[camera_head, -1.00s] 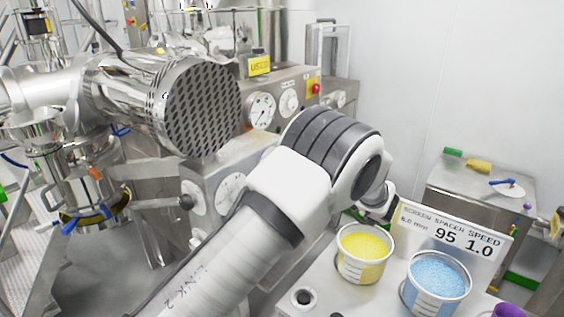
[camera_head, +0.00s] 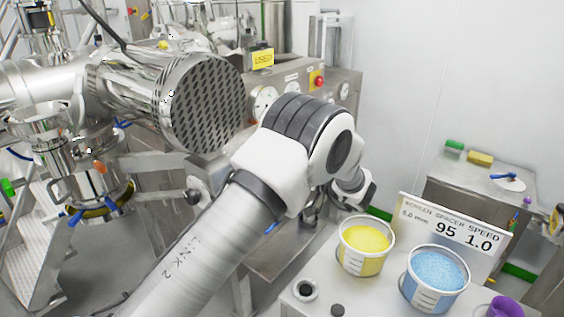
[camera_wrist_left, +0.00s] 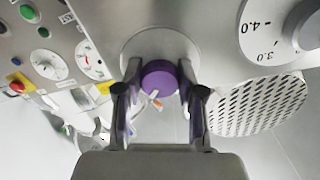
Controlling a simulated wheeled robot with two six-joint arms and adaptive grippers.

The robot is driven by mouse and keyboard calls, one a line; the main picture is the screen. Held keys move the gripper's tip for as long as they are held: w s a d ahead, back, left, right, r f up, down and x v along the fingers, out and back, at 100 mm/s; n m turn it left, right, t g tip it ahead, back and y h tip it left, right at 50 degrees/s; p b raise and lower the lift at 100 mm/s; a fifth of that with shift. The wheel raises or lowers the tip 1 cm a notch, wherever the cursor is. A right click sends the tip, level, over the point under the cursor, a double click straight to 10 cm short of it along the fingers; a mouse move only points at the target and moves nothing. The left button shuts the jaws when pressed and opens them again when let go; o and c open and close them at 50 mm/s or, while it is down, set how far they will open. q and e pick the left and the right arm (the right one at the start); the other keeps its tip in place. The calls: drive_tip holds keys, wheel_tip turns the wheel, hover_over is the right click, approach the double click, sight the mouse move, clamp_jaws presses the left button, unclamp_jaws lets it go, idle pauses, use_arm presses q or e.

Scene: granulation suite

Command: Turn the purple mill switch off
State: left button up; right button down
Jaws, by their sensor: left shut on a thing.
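The purple mill switch (camera_wrist_left: 160,78) is a round knob with a small white mark, on a round grey plate, in the left wrist view. My left gripper (camera_wrist_left: 160,72) has its two fingers on either side of the knob and is shut on it. In the head view my left arm comes in from the lower left, and its gripper and the switch are hidden behind the arm. My right gripper is not in view.
A white dial (camera_wrist_left: 262,28) and a perforated round screen (camera_wrist_left: 258,104) lie right of the switch in the wrist view. A yellow-filled tub (camera_head: 366,240) and a blue-filled tub (camera_head: 437,272) stand at the right, before a sign (camera_head: 452,232).

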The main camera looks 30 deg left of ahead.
use_arm(q)
drive_tip(key=shift+f+n+b, duration=0.2)
drive_tip(key=shift+n+b, duration=0.5)
drive_tip(key=shift+b, duration=0.4)
drive_tip(key=n+b, duration=1.4)
drive_tip(key=b, duration=0.5)
drive_tip(key=shift+w+n+b, duration=0.1)
drive_tip(key=shift+n+b, duration=0.25)
drive_tip(key=shift+n, duration=0.05)
drive_tip(key=shift+r+n+b, duration=0.35)
drive_tip(key=shift+n+b, duration=0.55)
drive_tip(key=shift+b, duration=0.15)
drive_tip(key=o, duration=0.9)
drive_tip(key=shift+o, duration=1.3)
drive_tip(key=shift+a, duration=0.15)
